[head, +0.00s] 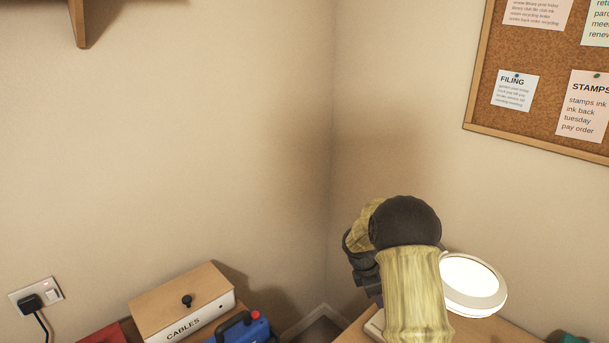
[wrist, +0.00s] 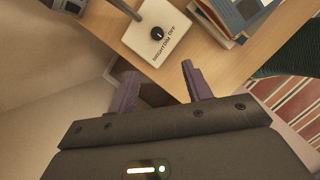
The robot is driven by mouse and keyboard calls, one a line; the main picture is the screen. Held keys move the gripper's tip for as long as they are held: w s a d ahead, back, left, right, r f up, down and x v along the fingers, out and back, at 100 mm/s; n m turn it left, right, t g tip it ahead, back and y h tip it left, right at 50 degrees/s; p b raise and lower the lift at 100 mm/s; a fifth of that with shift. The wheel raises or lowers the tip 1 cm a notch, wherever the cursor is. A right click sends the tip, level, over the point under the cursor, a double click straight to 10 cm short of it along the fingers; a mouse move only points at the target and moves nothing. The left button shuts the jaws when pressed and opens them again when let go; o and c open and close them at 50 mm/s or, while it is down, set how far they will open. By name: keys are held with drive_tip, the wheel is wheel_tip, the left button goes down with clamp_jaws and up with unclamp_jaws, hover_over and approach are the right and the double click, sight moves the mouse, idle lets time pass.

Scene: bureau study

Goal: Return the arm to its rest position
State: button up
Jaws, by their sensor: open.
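My arm rises at the lower right of the head view, with its dark rounded joint on top; the fingers are hidden there. In the wrist view my gripper (wrist: 157,82) shows two purple fingers spread apart with nothing between them. Beyond the fingertips is a wooden desk top (wrist: 184,60). A white box with a dark knob (wrist: 157,34), marked "BRIGHT" and "OFF", stands on it just past the fingers, apart from them.
A lit round lamp (head: 471,283) is right beside my arm. A wooden box labelled CABLES (head: 182,303) and a blue case (head: 243,328) are lower left. A cork board (head: 540,85) hangs right. Books (wrist: 240,15) lie on the desk. The wall corner above is clear.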

drive_tip(key=s+a+r+m+y, duration=0.1)
drive_tip(key=s+a+r+m, duration=0.2)
drive_tip(key=s+m, duration=0.2)
drive_tip(key=s+a+r+m+t+y, duration=0.1)
drive_tip(key=s+a+r+m, duration=0.3)
drive_tip(key=s, duration=0.8)
drive_tip(key=s+a+r+m+t+y, duration=0.1)
drive_tip(key=s+a+r+m+y, duration=0.1)
drive_tip(key=s+m, duration=0.6)
drive_tip(key=shift+s+a+r, duration=0.55)
drive_tip(key=shift+a+r, duration=0.35)
drive_tip(key=shift+a, duration=0.05)
drive_tip(key=c, duration=0.3)
